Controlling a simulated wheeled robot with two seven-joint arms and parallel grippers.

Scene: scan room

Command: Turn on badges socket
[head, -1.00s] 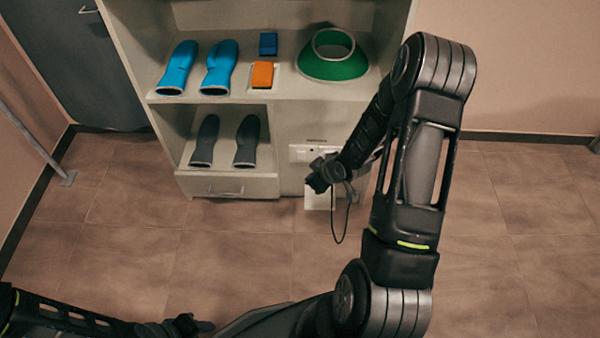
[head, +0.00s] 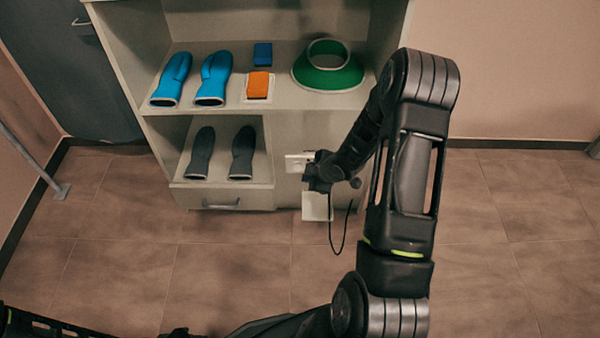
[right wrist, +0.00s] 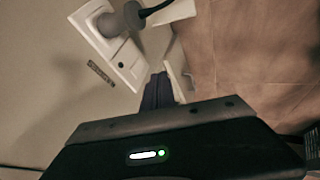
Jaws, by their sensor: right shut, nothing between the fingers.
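A white socket panel (head: 298,162) sits on the cabinet's right lower front, partly hidden by my right gripper (head: 318,182). In the right wrist view the panel (right wrist: 118,52) shows white rocker-like sections, and a grey plug (right wrist: 128,17) with a dark cable stands in its upper end. A small dark label (right wrist: 100,74) is beside it, too small to read. My right gripper (right wrist: 160,88) is shut and empty, its fingers close to the panel's lower end; I cannot tell whether they touch. Only a dark bit of my left gripper (head: 180,332) shows at the bottom edge.
A white box (head: 316,207) is below the panel, near a hanging dark cable (head: 338,235). The cabinet shelves hold blue gloves (head: 214,78), grey gloves (head: 243,152), a green collar (head: 328,68), and orange (head: 260,84) and blue blocks (head: 263,54). The floor in front is clear.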

